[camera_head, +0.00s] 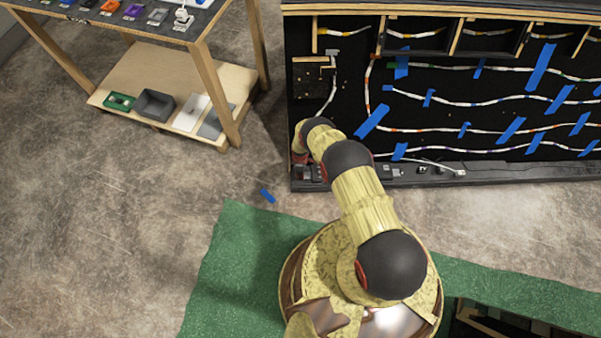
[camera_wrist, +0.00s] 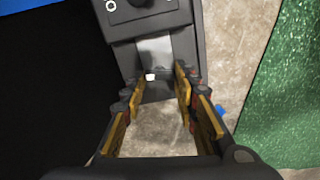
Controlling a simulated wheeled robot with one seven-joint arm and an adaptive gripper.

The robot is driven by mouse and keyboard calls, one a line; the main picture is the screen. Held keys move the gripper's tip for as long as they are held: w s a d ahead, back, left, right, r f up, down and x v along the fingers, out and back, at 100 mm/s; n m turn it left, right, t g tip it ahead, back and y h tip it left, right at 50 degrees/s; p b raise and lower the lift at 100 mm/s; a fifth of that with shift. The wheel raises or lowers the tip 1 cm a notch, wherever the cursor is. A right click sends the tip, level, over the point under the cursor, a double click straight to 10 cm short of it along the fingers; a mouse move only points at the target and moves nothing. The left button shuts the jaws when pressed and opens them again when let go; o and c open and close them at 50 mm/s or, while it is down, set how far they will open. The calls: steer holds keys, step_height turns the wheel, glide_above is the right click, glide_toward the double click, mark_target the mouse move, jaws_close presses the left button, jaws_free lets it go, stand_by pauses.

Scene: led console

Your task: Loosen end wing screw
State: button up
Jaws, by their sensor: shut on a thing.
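The black LED console (camera_head: 345,75) stands at the right in the head view. My gripper (camera_wrist: 158,82) is at the front left corner of the console; in the head view my arm hides most of that spot. In the wrist view its two fingers stand on either side of a dark grey part at the console's end, which I take for the end wing screw (camera_wrist: 157,90). The fingers are shut on it. Its wings cannot be made out clearly. A small white piece (camera_wrist: 151,76) shows just beyond it, below a grey end bracket (camera_wrist: 155,48).
A dark front rail (camera_head: 480,170) with small parts runs along the console's front. LED strips and blue tape (camera_head: 372,121) lie on the panel. A wooden shelf table (camera_head: 150,75) stands at the left. A blue tape scrap (camera_head: 267,195) lies on the floor beside a green mat (camera_head: 245,255).

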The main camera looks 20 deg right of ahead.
steer(key=shift+s+f+n, duration=0.1)
steer(key=shift+s+n, duration=0.05)
steer(key=shift+n, duration=0.85)
steer(key=o, duration=1.2)
steer(key=shift+c, duration=0.2)
step_height(320, 180, up, 12)
stand_by(0.5)
